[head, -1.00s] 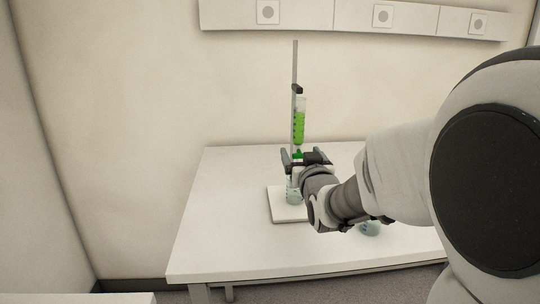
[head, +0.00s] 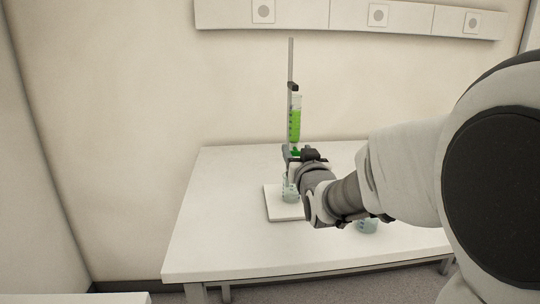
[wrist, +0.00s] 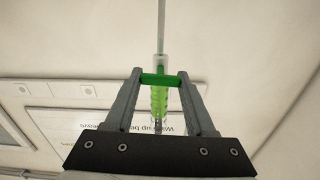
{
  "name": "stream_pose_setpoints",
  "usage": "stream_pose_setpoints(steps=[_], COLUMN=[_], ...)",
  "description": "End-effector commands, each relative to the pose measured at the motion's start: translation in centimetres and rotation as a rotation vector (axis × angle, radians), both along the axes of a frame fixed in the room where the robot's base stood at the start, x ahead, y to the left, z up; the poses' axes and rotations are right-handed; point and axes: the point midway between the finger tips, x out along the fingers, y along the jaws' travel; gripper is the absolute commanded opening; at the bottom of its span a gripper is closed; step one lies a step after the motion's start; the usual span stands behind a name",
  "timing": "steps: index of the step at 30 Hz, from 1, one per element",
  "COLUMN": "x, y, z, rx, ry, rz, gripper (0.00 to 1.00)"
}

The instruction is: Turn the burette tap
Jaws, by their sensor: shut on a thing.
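The burette (head: 295,118) holds green liquid and stands upright, clamped to a metal stand rod (head: 291,62) on the white table. In the wrist view the burette (wrist: 159,101) runs between my fingers. Its green tap (wrist: 160,80) lies crosswise between the two fingertips. My gripper (wrist: 159,78) is shut on the tap, one finger at each end of it. In the head view my gripper (head: 296,156) is at the lower end of the burette and partly hides the tap. A glass beaker (head: 289,188) stands below, partly hidden by my wrist.
The white stand base (head: 284,212) lies on the table (head: 215,240) under the beaker. Another glass vessel (head: 368,226) with bluish contents stands to the right, partly behind my arm. The table's left side is clear. Wall panels with sockets (head: 378,15) are above.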

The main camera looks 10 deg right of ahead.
Motion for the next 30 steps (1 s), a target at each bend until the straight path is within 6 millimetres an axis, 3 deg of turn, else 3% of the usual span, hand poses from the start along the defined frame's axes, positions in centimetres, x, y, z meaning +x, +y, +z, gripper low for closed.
stream_pose_setpoints(steps=[15, 28, 29, 30], x=[0.01, 0.0, 0.0, 0.0], y=[-0.26, -0.16, -0.16, -0.16], z=[-0.44, -0.18, -0.18, -0.18], rx=[0.354, 0.392, 0.392, 0.392], ry=[-0.003, 0.002, 0.002, 0.002], rz=[-0.001, 0.0, 0.0, 0.0], gripper=[0.0, 0.0, 0.57, 0.64])
